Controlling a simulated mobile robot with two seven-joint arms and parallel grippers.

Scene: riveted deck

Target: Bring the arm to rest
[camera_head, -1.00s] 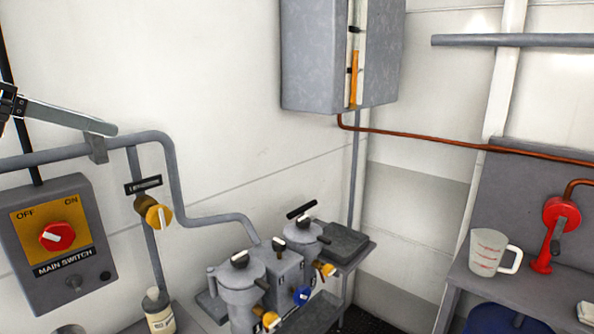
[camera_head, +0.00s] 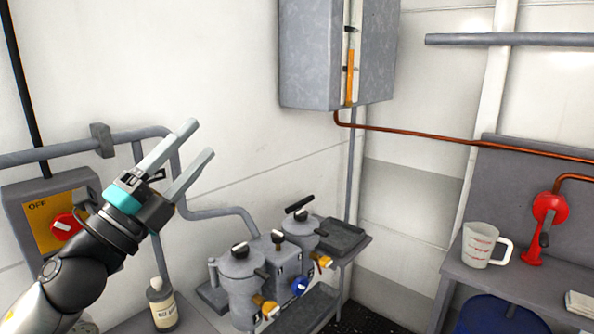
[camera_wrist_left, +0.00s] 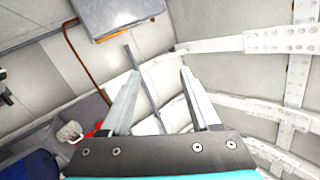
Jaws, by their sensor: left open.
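My left gripper (camera_head: 182,158) comes in from the lower left of the head view, its two grey fingers pointing up and right. The fingers are apart with nothing between them. It is in front of the white wall and the grey pipe, and my arm covers part of the main switch box (camera_head: 22,212). The left wrist view shows the same two open fingers (camera_wrist_left: 158,98) and empty space between them, with wall and ceiling parts beyond. My right gripper is in neither view.
A twin grey filter unit (camera_head: 278,262) with yellow and blue handles stands right of my arm. A bottle (camera_head: 162,305) stands below it. A grey cabinet (camera_head: 320,60) hangs on the wall. A measuring jug (camera_head: 482,245) and a red hand pump (camera_head: 545,225) are at the right.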

